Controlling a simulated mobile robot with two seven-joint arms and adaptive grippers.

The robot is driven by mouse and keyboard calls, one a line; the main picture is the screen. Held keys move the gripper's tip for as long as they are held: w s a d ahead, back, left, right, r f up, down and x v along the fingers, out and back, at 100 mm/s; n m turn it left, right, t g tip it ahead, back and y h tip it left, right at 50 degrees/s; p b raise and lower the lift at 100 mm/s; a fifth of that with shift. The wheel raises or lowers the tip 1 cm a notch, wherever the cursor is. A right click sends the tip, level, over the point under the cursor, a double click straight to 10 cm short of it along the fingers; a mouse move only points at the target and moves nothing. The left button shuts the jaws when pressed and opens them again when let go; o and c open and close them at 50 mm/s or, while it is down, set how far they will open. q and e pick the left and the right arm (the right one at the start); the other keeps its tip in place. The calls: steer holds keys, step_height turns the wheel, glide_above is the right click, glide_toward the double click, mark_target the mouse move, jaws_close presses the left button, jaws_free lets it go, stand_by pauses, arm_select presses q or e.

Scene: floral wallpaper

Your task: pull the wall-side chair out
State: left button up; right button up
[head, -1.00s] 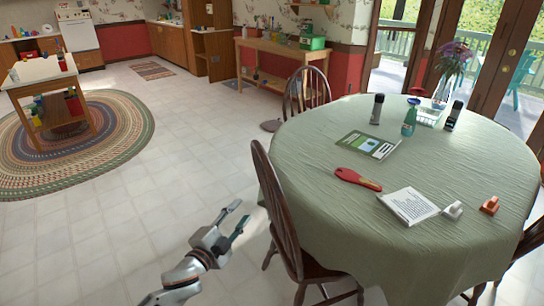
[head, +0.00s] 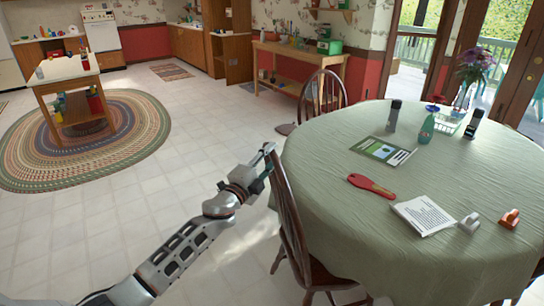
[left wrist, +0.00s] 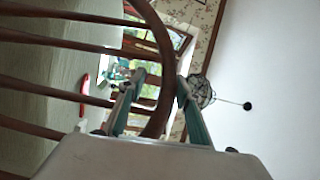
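A dark wooden chair (head: 290,220) with a hooped, spindled back stands at the left side of the round table (head: 400,240). A second such chair (head: 322,92) stands behind the table, towards the red wall. My left gripper (head: 264,166) is at the top of the nearer chair's back. In the left wrist view, its two fingers (left wrist: 158,85) are spread apart with the curved top rail (left wrist: 160,45) passing between them. I cannot tell whether either finger touches the rail. The nearer chair's seat is partly hidden under the tablecloth. My right gripper is not in view.
The table holds a booklet (head: 383,150), a red-handled item (head: 370,186), papers (head: 423,215), bottles and a flower vase. White tiled floor (head: 150,220) is clear left of the nearer chair. A workbench (head: 300,60) stands along the wall.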

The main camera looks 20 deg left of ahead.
arm_select(q)
steer(key=shift+w, duration=0.3)
jaws_close()
steer(key=shift+s, duration=0.1)
